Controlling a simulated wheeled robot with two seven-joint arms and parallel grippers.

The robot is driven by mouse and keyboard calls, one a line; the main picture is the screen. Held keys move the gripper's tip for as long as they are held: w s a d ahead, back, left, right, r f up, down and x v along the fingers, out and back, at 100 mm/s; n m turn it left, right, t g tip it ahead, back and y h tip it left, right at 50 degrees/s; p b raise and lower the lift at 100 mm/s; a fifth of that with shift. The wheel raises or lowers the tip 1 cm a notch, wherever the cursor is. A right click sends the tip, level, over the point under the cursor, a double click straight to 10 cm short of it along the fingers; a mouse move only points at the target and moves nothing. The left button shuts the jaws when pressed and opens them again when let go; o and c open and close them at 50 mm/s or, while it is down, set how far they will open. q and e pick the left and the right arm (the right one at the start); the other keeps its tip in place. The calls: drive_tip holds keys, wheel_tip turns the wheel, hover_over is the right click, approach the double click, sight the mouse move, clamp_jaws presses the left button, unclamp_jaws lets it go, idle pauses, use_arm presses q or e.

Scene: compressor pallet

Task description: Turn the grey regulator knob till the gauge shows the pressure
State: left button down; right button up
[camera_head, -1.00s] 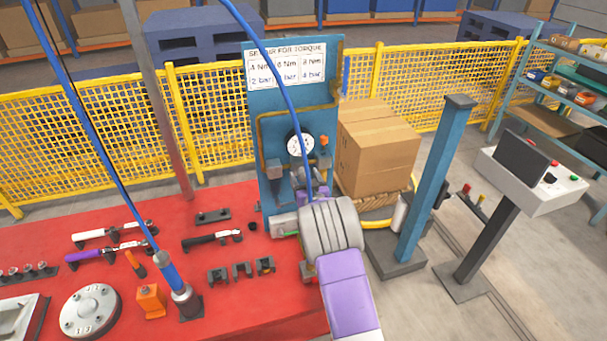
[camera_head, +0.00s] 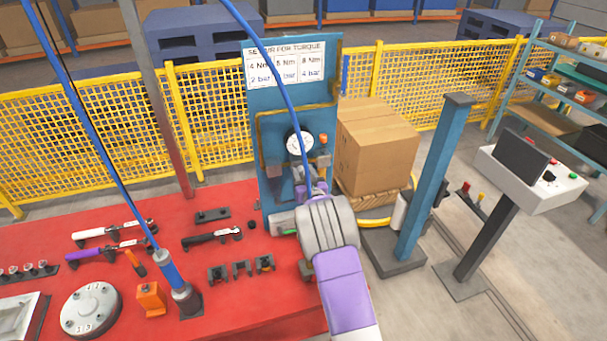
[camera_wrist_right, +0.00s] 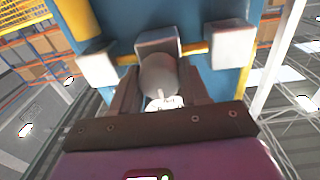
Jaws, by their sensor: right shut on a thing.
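The round white gauge (camera_head: 300,144) is on the blue upright panel (camera_head: 265,120) in the head view; its needle is too small to read. My right gripper (camera_head: 314,190) is at the panel just below the gauge, its fingers mostly hidden behind my wrist. In the right wrist view, the grey rounded regulator knob (camera_wrist_right: 158,74) sits between the two fingers of my right gripper (camera_wrist_right: 160,88), which is shut on it. My left gripper is in neither view.
A card (camera_head: 285,64) on the panel pairs torques with bar values. A blue hose (camera_head: 283,80) crosses the panel. A cardboard box (camera_head: 375,150) stands right of it, near a blue post (camera_head: 436,180). Tools lie on the red table (camera_head: 240,305).

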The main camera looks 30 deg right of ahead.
drive_tip(key=m+b, duration=0.3)
drive_tip(key=b, duration=0.2)
drive_tip(key=m+b, duration=0.3)
drive_tip(key=b, duration=0.3)
drive_tip(key=shift+d+f+m, duration=0.15)
drive_tip(key=shift+m, duration=0.25)
drive_tip(key=shift+m+b, duration=1)
drive_tip(key=shift+b, duration=0.1)
drive_tip(key=shift+r, duration=0.2)
drive_tip(key=o, duration=1.1)
drive_tip(key=shift+c, duration=0.2)
drive_tip(key=v, duration=0.7)
drive_tip(key=shift+s, duration=0.3)
